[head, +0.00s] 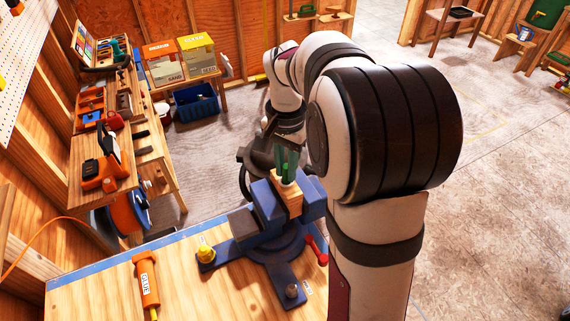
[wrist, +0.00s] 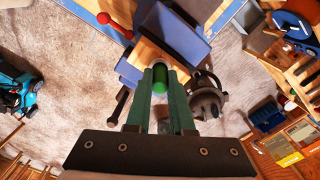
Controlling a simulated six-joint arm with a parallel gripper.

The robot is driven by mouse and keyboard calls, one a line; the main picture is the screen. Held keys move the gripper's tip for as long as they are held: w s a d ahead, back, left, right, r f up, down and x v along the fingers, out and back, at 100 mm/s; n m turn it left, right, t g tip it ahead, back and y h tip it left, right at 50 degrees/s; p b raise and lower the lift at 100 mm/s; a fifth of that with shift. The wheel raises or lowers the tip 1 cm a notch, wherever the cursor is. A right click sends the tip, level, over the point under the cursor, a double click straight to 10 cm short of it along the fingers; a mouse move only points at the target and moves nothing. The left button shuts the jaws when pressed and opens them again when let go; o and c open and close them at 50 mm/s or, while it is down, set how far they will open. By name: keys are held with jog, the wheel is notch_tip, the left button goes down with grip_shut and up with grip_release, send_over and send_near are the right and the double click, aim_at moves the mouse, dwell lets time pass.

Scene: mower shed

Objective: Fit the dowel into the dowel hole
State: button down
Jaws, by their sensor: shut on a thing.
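My gripper (wrist: 160,80) is shut on a green dowel (wrist: 160,75), which shows between the tips of its two green fingers in the wrist view. In the head view my gripper (head: 286,166) is over a light wooden block (head: 289,200) clamped in a blue vise (head: 266,208). The block also shows behind the fingertips in the wrist view (wrist: 150,56). The fingertips are at the block's top. The dowel hole is hidden by the fingers and dowel, so I cannot tell whether the dowel's lower end is inside it.
The vise stands on a wooden bench (head: 190,285) with a red handle (head: 316,249) at its right. An orange glue bottle (head: 147,280) and a yellow item (head: 206,252) are on the bench. Side shelves hold tools at left.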

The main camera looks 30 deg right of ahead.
aim_at(286, 166)
jog(key=c, duration=0.8)
grip_release()
jog(key=shift+f, duration=0.1)
notch_tip(286, 166, up, 12)
jog(key=s+a+f+n, duration=0.2)
jog(key=s+a+f, duration=0.1)
jog(key=s, duration=0.5)
jog(key=s+a+f+n+y, duration=0.1)
jog(key=s+a+f+n, duration=0.1)
jog(key=s+a+f, duration=0.2)
jog(key=s+a+f+n, duration=0.2)
jog(key=s+a+f, duration=0.2)
jog(key=s, duration=0.7)
jog(key=shift+s+a+y, duration=0.2)
jog(key=shift+a, duration=0.5)
jog(key=shift+s+a+y, duration=0.15)
jog(key=shift+a+y, duration=0.05)
jog(key=shift+a, duration=0.45)
jog(key=shift+o, duration=0.3)
